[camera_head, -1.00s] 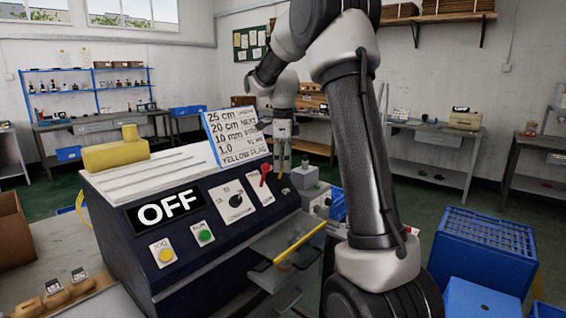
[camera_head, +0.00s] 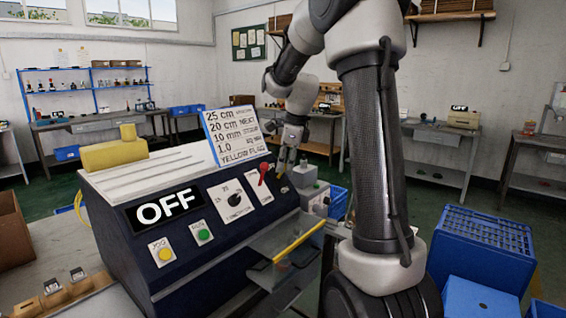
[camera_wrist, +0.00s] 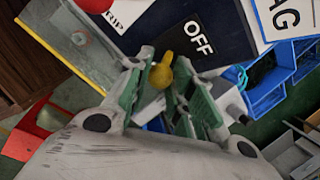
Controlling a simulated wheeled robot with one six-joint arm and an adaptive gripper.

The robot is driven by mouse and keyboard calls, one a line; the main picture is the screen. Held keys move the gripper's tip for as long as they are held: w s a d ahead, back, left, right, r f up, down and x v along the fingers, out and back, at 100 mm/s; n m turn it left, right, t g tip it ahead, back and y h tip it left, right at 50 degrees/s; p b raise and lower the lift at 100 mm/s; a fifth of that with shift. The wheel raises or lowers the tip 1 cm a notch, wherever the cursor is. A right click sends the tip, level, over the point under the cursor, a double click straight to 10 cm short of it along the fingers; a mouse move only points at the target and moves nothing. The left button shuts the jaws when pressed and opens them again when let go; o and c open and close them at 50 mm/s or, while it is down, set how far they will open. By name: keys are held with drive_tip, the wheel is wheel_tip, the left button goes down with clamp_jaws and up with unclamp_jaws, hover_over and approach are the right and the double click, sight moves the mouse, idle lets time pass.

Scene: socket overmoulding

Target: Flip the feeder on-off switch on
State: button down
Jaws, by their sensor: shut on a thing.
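The machine (camera_head: 190,215) is a dark blue sloped console whose large display (camera_head: 163,208) reads OFF. A yellow switch lever (camera_wrist: 161,74) stands in the wrist view beside a white OFF label (camera_wrist: 197,38) on the dark panel. My gripper (camera_wrist: 163,88) has its green-padded fingers on both sides of the lever and is shut on it. In the head view my gripper (camera_head: 286,168) points down at the console's right end, where the lever is too small to make out clearly. The lever's lower part is partly hidden by the fingers.
A red lever (camera_head: 263,172) and a dial (camera_head: 234,200) are left of my gripper. A yellow-edged clear guard (camera_head: 300,240) juts out in front. A card sign (camera_head: 236,137) stands on top. Blue crates (camera_head: 485,245) stand at the right.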

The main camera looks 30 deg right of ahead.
drive_tip(key=shift+s+d+f+t+y, duration=0.2)
drive_tip(key=shift+s+f+t+y, duration=0.4)
drive_tip(key=shift+t, duration=0.75)
drive_tip(key=shift+s+d+f+t+y, duration=0.35)
drive_tip(key=shift+f+t, duration=0.35)
drive_tip(key=shift+t, duration=0.6)
drive_tip(key=shift+s+d+f+t+y, duration=0.1)
drive_tip(key=shift+s+f+t+y, duration=0.45)
drive_tip(key=shift+t, duration=0.8)
drive_tip(key=shift+s+f, duration=0.1)
drive_tip(key=shift+f, duration=0.1)
drive_tip(key=c, duration=1.2)
unclamp_jaws()
drive_tip(key=shift+c, duration=0.2)
drive_tip(key=v, duration=1.2)
